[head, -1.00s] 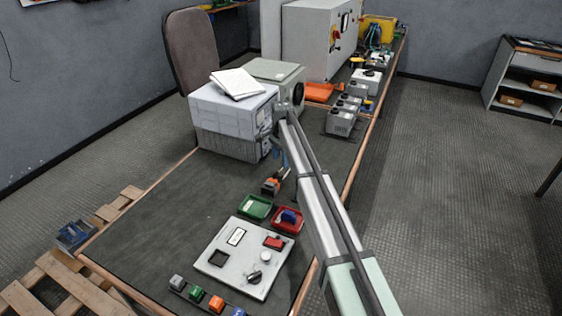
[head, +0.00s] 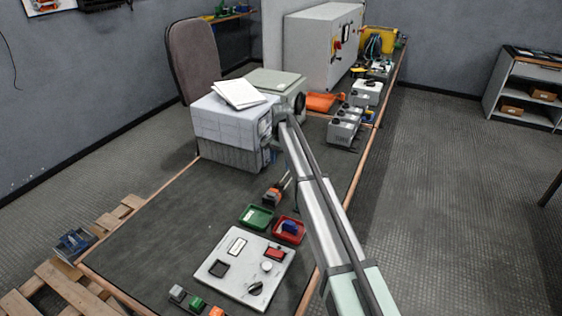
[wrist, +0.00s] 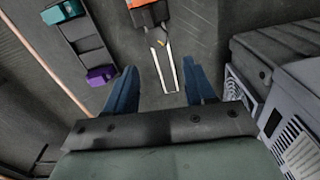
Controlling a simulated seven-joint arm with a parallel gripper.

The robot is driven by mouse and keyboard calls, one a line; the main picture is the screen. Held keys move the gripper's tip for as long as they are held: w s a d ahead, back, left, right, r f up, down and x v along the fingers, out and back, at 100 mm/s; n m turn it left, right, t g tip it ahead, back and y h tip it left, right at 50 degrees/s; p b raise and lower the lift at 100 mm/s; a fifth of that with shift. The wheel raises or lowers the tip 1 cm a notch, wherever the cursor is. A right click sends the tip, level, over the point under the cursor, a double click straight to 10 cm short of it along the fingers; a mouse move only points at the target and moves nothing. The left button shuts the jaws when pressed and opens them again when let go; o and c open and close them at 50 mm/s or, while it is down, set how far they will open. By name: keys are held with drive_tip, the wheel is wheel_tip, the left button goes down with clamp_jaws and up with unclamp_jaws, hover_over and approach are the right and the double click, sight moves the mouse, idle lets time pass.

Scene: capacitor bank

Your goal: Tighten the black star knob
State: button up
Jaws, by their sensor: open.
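A black knob (head: 255,289) sits at the front right of the light grey panel (head: 225,285); it is too small to tell whether it is star-shaped. A dark round part (head: 299,101) shows on the side of the grey-green box; I cannot tell whether it is a knob. My gripper (wrist: 162,72) is open and empty, its two blue fingers apart and pointing down towards the dark bench. In the head view it is partly hidden by my arm, beside the white box and far from the panel's knob.
An orange and black item (wrist: 148,14) lies just beyond the fingers, with a pale two-pronged shape (wrist: 163,68) between them. The white box (head: 225,125) stands close by, with the grey-green box (head: 268,82) behind. Green (head: 257,217) and red (head: 289,230) trays sit behind the panel.

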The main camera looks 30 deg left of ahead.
sight(281, 182)
drive_tip(key=n, duration=0.4)
drive_tip(key=shift+f, duration=0.1)
drive_tip(key=shift+f, duration=0.1)
drive_tip(key=shift+f, duration=4.3)
drive_tip(key=shift+c, duration=0.4)
drive_tip(key=c, duration=0.8)
drive_tip(key=shift+c, duration=0.2)
drive_tip(key=shift+d+m, duration=0.1)
drive_tip(key=shift+m, duration=0.7)
